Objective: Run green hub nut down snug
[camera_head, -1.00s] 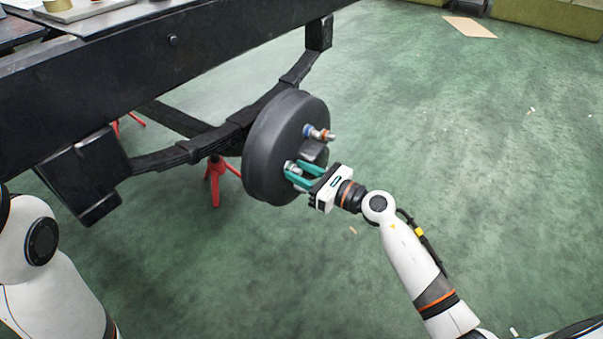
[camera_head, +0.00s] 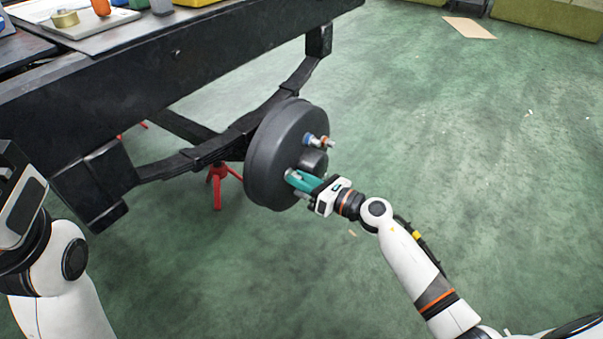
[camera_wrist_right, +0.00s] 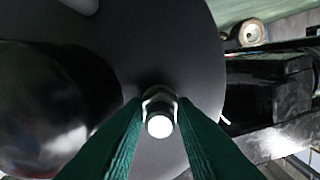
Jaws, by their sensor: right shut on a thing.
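The dark round hub drum (camera_head: 265,150) stands on edge at the end of the axle. My right gripper (camera_head: 295,178) has its teal fingers at a stud low on the drum's face. In the right wrist view a metallic hub nut (camera_wrist_right: 160,95) sits on a stud (camera_wrist_right: 159,127), with the fingers (camera_wrist_right: 160,112) shut on either side. I cannot make out green on this nut; the fingers partly hide it.
A black chassis rail (camera_head: 160,80) and leaf spring (camera_head: 200,150) lie behind the drum. A red stand (camera_head: 217,187) is below. A tray (camera_head: 95,35) with small items lies at the top left. The green floor is open to the right.

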